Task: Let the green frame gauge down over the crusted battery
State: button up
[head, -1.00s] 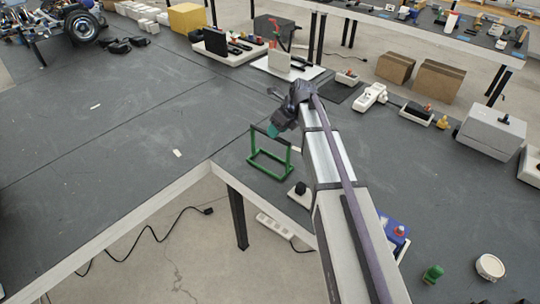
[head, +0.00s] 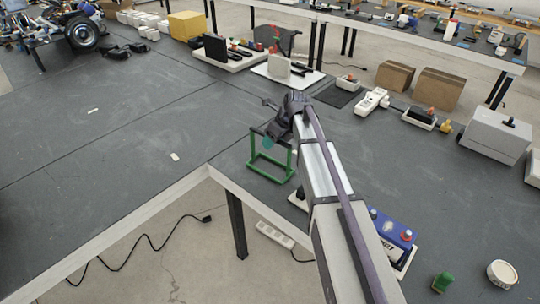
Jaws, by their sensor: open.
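The green frame gauge (head: 270,174) stands upright on the dark table near its inner corner, with a dark bar along its top. My gripper (head: 268,143) is at the top of the gauge, with its teal tip overlapping the upper part of the frame in the picture. It is open; whether its fingers straddle the top bar I cannot tell. A blue battery (head: 391,228) with a red cap sits on a pale base at the lower right, partly hidden by my arm. The gauge is well apart from it.
A green cylinder (head: 443,282) and a round white dish (head: 502,273) stand right of the battery. A grey box (head: 495,136), a white meter (head: 371,102) and brown cartons (head: 440,88) stand farther back. The left table is largely clear.

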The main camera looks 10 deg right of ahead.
jog(key=shift+c, duration=0.2)
grip_shut()
jog(key=shift+r, duration=0.1)
dwell(0.4)
